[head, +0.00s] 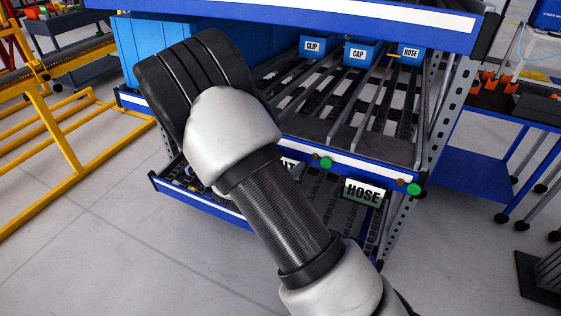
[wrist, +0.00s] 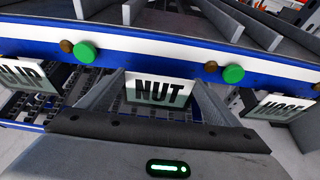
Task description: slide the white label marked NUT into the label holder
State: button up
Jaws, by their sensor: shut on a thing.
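The white label marked NUT (wrist: 160,88) stands upright between the fingers of my gripper (wrist: 161,80) in the wrist view, which is shut on it. It faces the camera, and its lower part looks grey-green. It is in front of the blue and white shelf edge, between two green knobs. The holder for it cannot be made out apart from the label, so I cannot tell whether the label is in it. In the head view my arm covers the gripper, and only the end of the label (head: 290,166) shows beside the arm.
A HOSE label (head: 363,192) hangs at the right of the shelf edge, near a green knob (head: 414,189). A CLIP label (wrist: 28,74) is at the left in the wrist view.

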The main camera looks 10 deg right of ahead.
jog(key=shift+f, duration=0.3)
jog(key=o, duration=0.9)
jog(key=shift+r, duration=0.1)
jog(key=p+v, duration=0.3)
jog(key=v, duration=1.4)
jog(key=shift+s+a, duration=0.15)
jog(key=shift+s, duration=0.05)
